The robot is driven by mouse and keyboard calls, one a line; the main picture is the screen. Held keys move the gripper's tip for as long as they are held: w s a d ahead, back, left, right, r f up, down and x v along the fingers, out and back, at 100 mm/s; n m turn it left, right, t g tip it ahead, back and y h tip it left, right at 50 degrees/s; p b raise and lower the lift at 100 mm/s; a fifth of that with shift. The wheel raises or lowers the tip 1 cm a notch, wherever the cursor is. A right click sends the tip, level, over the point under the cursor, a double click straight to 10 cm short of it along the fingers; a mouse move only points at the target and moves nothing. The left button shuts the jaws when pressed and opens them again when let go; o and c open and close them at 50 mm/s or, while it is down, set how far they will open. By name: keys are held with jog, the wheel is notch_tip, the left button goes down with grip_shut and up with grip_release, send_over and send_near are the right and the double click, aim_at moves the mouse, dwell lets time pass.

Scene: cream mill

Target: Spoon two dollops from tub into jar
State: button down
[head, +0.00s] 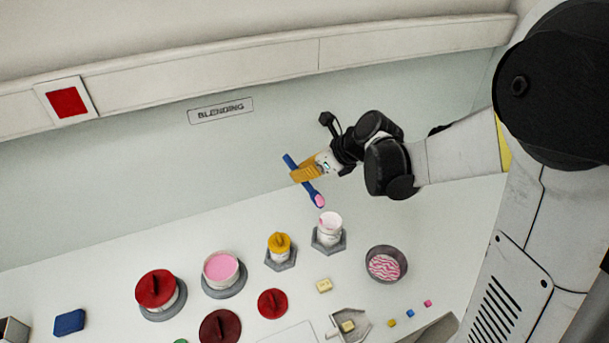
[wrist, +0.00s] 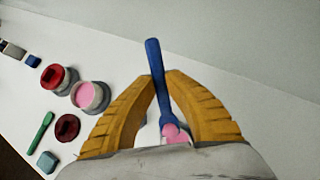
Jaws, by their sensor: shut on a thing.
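My gripper (head: 304,173) is shut on the handle of a blue spoon (head: 290,161), raised above the back of the table. A pink dollop (head: 319,200) sits on the spoon's lower end, just above and slightly left of the open white jar (head: 330,233). A little pink shows at the jar's mouth; how much is inside I cannot tell. The open tub (head: 221,283), full of pink cream, stands to the left on a round grey base. In the wrist view the spoon (wrist: 155,65) runs between the yellow fingers, and the tub (wrist: 102,97) is at left.
A red-lidded tub (head: 155,290) and a yellow-lidded jar (head: 279,246) stand nearby. Loose red lids (head: 272,303) lie in front. A grey bowl (head: 399,252) with a pink wavy pattern is right of the jar. A scoop (head: 353,319) and small blocks lie at front.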

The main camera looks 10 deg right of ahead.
jog(key=shift+w+d+f+b, duration=0.1)
jog(key=shift+d+f+b, duration=0.1)
jog(key=shift+f+b, duration=0.2)
jog(key=shift+w+d+f+b, duration=0.15)
jog(key=shift+f+b, duration=0.1)
jog(key=shift+f, duration=0.15)
jog(key=shift+f+b, duration=1.1)
jog(key=shift+f, duration=0.45)
jog(key=shift+s+f+b, duration=0.1)
jog(key=shift+f+b, duration=0.2)
jog(key=shift+b, duration=0.05)
dwell(0.6)
jog(key=shift+w+a+r, duration=0.1)
jog(key=shift+w+a, duration=0.05)
jog(key=shift+w, duration=0.1)
dwell(0.4)
jog(key=shift+r+p, duration=2.15)
jog(key=shift+r, duration=0.85)
